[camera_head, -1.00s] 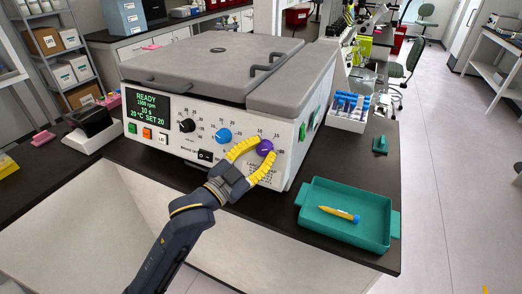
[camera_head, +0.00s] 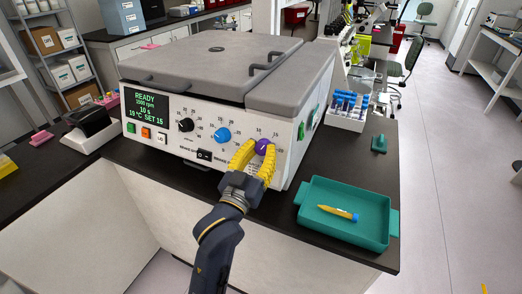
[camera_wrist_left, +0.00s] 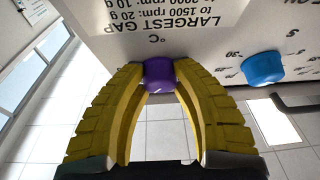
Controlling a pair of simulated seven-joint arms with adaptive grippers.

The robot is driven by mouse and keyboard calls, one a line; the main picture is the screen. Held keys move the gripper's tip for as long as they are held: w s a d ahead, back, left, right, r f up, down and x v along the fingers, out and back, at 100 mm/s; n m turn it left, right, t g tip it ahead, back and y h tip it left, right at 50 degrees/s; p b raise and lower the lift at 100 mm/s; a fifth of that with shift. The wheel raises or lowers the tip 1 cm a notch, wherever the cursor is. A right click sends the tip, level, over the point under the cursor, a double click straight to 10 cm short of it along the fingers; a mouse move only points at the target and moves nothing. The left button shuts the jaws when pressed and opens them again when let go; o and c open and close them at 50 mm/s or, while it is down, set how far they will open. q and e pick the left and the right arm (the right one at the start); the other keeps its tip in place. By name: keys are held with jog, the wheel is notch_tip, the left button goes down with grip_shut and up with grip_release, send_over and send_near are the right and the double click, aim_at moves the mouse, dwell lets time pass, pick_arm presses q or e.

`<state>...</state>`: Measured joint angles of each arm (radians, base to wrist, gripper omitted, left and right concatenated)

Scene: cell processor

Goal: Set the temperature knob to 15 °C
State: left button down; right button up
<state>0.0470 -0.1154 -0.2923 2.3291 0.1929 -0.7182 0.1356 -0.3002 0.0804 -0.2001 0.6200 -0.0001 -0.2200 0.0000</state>
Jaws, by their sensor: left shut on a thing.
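The cell processor (camera_head: 215,165) is a white box with a grey lid. Its green display (camera_head: 147,116) reads READY, 1000 rpm, 10 s, 19 °C, SET 15. The purple temperature knob (camera_head: 264,146) is at the right of the front panel. My left gripper (camera_head: 262,152) is shut on the purple knob, with yellow fingers on both sides of it. In the left wrist view the purple knob (camera_wrist_left: 159,74) sits between the fingertips, which hide its sides. My right gripper is not in view.
A blue knob (camera_head: 222,135) and a black knob (camera_head: 186,125) are left of the purple one. A teal tray (camera_head: 318,232) holding a yellow tube (camera_head: 338,212) stands at the right. A white rack (camera_head: 348,120) of blue-capped tubes is behind it.

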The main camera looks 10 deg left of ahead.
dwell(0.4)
pick_arm(q)
jog(key=c, duration=0.9)
grip_release()
jog(key=shift+c, duration=0.2)
jog(key=shift+s, duration=0.1)
jog(key=v, duration=0.7)
jog(key=shift+s, duration=0.15)
jog(key=shift+f, duration=0.15)
